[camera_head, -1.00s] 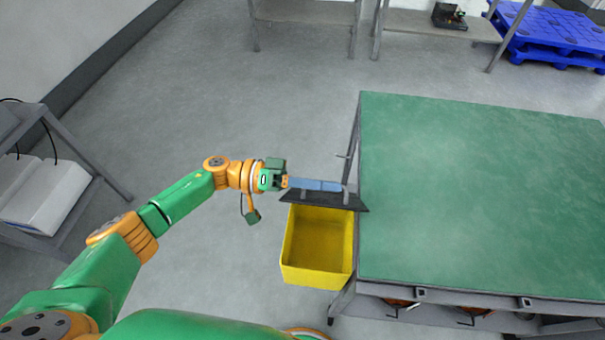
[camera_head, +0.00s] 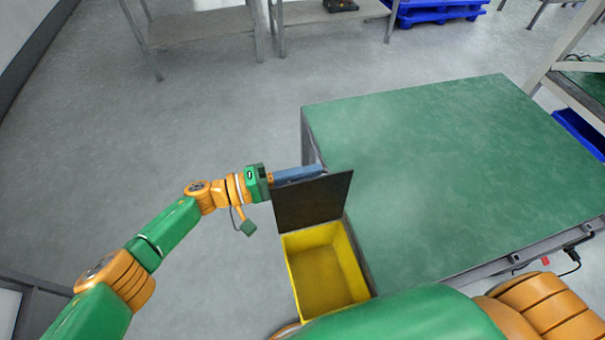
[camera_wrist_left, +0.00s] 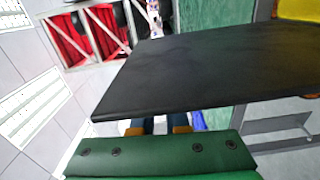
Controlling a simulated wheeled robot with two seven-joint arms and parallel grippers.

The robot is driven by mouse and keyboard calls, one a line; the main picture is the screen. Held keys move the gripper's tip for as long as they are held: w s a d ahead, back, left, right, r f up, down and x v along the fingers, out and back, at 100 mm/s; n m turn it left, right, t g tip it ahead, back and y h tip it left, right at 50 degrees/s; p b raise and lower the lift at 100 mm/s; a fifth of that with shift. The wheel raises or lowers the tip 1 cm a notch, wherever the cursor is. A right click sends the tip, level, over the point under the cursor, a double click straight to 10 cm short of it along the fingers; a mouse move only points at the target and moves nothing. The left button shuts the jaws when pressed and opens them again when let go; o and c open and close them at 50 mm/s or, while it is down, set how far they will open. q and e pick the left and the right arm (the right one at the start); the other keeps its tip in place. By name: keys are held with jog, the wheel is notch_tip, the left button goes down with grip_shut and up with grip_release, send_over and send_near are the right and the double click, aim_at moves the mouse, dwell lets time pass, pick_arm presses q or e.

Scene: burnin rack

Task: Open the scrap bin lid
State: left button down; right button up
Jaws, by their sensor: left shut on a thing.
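The scrap bin is a yellow open-topped box (camera_head: 325,270) beside the green table, and I see into it; it looks empty. Its dark lid (camera_head: 313,203) stands raised at the far edge of the bin, tilted steeply up. My left gripper (camera_head: 308,173), with blue-grey fingers, is at the lid's upper edge and is shut on the lid. In the left wrist view the dark lid (camera_wrist_left: 210,70) spans the frame and hides the fingertips. Whether the fingers hold a handle or the edge cannot be told. My right gripper is not in view.
The green table (camera_head: 440,170) stands right against the bin. Shelves (camera_head: 200,25) and a blue pallet (camera_head: 435,10) are at the back. The grey floor left of the bin is clear.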

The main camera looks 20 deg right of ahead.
pick_arm(q)
jog(key=shift+w+f, duration=0.15)
jog(key=shift+w, duration=0.1)
dwell(0.3)
jog(key=c, duration=0.9)
grip_release()
jog(key=a, duration=0.7)
